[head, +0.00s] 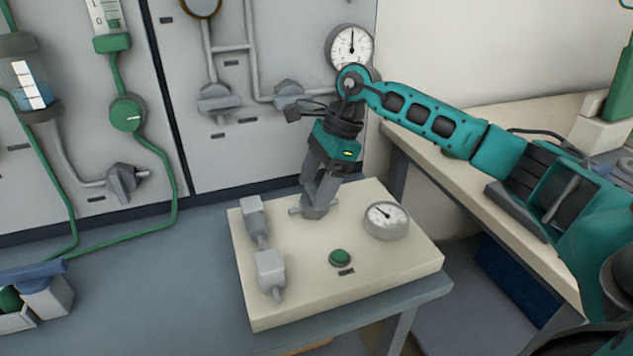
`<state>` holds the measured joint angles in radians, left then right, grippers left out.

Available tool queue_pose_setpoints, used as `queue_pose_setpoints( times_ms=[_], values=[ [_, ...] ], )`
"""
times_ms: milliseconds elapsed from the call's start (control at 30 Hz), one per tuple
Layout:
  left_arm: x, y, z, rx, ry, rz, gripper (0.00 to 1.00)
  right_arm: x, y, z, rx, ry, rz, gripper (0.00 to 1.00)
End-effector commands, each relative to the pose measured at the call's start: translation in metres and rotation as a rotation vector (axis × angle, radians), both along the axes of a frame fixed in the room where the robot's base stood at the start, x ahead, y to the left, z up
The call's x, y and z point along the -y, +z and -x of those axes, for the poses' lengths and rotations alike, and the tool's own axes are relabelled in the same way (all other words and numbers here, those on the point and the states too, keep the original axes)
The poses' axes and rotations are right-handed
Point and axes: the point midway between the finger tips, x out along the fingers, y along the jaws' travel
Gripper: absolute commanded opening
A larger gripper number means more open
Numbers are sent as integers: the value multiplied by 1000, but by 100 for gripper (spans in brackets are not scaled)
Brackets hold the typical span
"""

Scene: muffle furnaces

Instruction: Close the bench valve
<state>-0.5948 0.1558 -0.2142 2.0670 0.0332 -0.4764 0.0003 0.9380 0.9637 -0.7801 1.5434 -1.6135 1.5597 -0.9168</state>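The bench valve (297,211) is a small grey fitting with short pipe stubs. It sits near the back edge of a cream panel box (320,285) on the grey-blue bench. My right gripper (317,205) comes down from above, with its grey fingers at the valve. The fingers hide most of the valve body and handle. I cannot tell whether the fingers are closed on the handle or only around it. The handle's angle is hidden. My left gripper is not in view.
The box also carries a round gauge (386,220), a green button (339,257) and two grey fittings (254,217) (271,270). Behind is a wall panel with pipes, valves (127,180) and a gauge (350,46). Bare bench (160,285) lies left of the box.

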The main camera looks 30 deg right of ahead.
Motion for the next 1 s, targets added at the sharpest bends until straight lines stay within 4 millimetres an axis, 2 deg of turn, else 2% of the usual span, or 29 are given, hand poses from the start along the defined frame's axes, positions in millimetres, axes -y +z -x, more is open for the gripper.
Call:
queue_pose_setpoints(
  times_ms=[33,267,567,733,1000],
  values=[
    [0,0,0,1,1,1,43,0,1,0,3,3,2,76],
    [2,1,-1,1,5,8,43,0,0,0,3,1,1,98],
    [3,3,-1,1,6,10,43,2,4,0,2,-1,0,98],
    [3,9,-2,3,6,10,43,11,27,2,5,-2,1,98],
    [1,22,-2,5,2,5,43,33,84,6,6,-1,1,98]
  ],
)
